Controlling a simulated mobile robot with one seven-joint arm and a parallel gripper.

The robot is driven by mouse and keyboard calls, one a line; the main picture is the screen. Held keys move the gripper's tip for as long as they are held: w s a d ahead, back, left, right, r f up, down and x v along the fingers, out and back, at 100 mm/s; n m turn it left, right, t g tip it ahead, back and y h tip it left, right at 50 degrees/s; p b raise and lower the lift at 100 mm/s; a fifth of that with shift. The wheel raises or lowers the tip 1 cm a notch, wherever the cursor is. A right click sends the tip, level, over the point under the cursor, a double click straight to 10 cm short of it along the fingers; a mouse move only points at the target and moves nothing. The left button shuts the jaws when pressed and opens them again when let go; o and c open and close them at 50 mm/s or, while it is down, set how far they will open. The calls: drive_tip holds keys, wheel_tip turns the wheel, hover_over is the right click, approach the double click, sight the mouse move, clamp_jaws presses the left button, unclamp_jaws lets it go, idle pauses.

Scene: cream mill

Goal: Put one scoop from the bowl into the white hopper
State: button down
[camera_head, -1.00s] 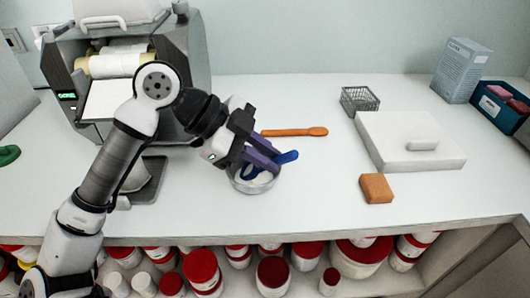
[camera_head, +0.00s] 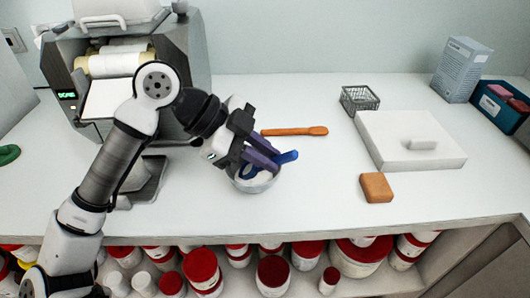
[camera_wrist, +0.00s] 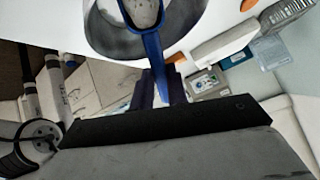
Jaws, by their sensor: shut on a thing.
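My gripper (camera_head: 262,158) is shut on a blue scoop (camera_head: 288,157), low over the metal bowl (camera_head: 262,185) on the counter. In the wrist view the scoop (camera_wrist: 151,52) runs up from between the purple fingers (camera_wrist: 160,88). Its head holds pale, speckled material and lies within the outline of the bowl (camera_wrist: 113,42). I cannot tell whether the scoop touches the bowl or its contents. The white hopper (camera_head: 114,9) appears to be the part on top of the grey roller machine (camera_head: 180,55) at the back left, cut by the frame edge.
An orange spatula (camera_head: 295,132) lies behind the bowl. To the right are a wire basket (camera_head: 360,99), a white slab (camera_head: 405,148) and an orange-brown block (camera_head: 376,187). A box (camera_head: 461,70) and blue bin (camera_head: 500,108) stand far right. Red-lidded jars (camera_head: 273,270) fill the shelf below.

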drive_tip(key=shift+r+p, duration=2.35)
drive_tip(key=shift+r, duration=1.45)
drive_tip(key=shift+f, duration=0.1)
